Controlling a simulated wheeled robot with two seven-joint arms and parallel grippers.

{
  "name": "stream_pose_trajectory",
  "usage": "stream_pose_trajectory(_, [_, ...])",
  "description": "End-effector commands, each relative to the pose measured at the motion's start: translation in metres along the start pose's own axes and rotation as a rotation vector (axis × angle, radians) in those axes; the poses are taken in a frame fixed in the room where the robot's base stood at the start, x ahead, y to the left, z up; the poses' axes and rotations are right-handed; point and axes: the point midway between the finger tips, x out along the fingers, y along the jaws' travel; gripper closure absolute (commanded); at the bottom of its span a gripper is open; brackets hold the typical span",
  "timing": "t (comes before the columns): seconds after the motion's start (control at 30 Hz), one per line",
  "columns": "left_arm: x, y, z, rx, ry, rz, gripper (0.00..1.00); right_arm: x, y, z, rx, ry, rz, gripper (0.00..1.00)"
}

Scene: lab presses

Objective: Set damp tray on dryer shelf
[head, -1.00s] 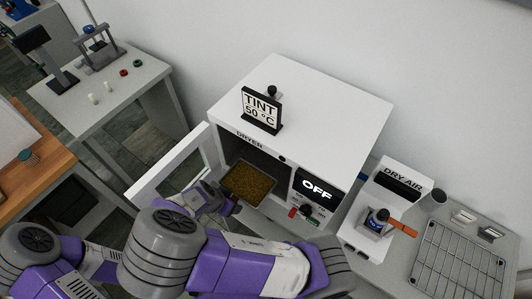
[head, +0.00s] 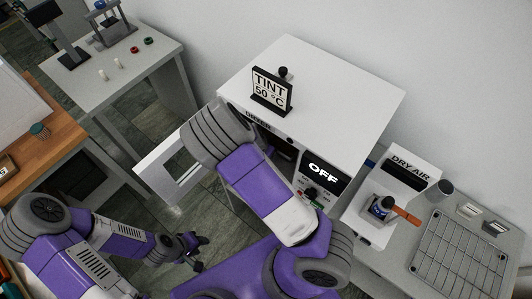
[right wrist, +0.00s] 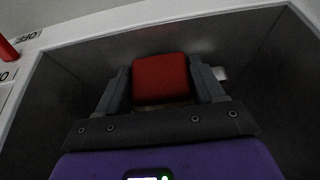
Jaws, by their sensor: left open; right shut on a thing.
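The white dryer (head: 330,85) stands in the middle of the head view, its door (head: 172,172) swung open to the left. My right arm reaches across the dryer opening and hides its gripper and the tray in the head view. In the right wrist view my right gripper (right wrist: 163,85) is inside the dark chamber, shut on a red block-shaped handle (right wrist: 160,78). The tray body is mostly hidden behind the handle and fingers; I cannot tell whether it rests on the shelf. My left gripper (head: 200,252) is open and empty, below the door in the head view.
The dryer display reads OFF (head: 322,173). A dry air unit (head: 405,180) and a wire rack (head: 460,255) stand to the right. A grey table (head: 130,65) is at back left and a wooden bench (head: 60,135) at left. Floor shows around the left gripper.

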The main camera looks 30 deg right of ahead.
Motion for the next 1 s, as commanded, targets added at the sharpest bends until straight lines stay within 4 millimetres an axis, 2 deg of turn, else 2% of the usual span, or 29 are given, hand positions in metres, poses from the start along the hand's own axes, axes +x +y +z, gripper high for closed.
stream_pose_trajectory(0.1, [0.001,0.0,0.0,0.0,0.0,0.0,0.57,0.011,0.0,0.004,0.001,0.0,0.001,0.75])
stream_pose_trajectory(0.4, [0.003,-0.001,0.0,0.0,0.0,0.0,0.57,0.013,0.0,0.005,0.001,0.001,-0.001,0.75])
stream_pose_trajectory(0.43, [0.003,-0.001,0.0,0.0,0.0,0.0,0.57,0.013,0.0,0.006,0.0,0.0,0.0,0.31])
stream_pose_trajectory(0.6, [0.002,-0.001,0.0,0.0,0.0,0.0,0.57,0.013,0.0,0.005,0.001,0.0,0.0,0.07])
stream_pose_trajectory(0.87, [0.002,-0.001,0.0,0.0,0.0,0.0,0.57,0.012,0.0,0.005,0.001,0.0,0.0,0.07])
stream_pose_trajectory(1.0, [-0.001,0.0,0.0,0.0,0.0,0.0,0.57,0.003,-0.001,0.004,0.0,0.001,-0.003,0.07])
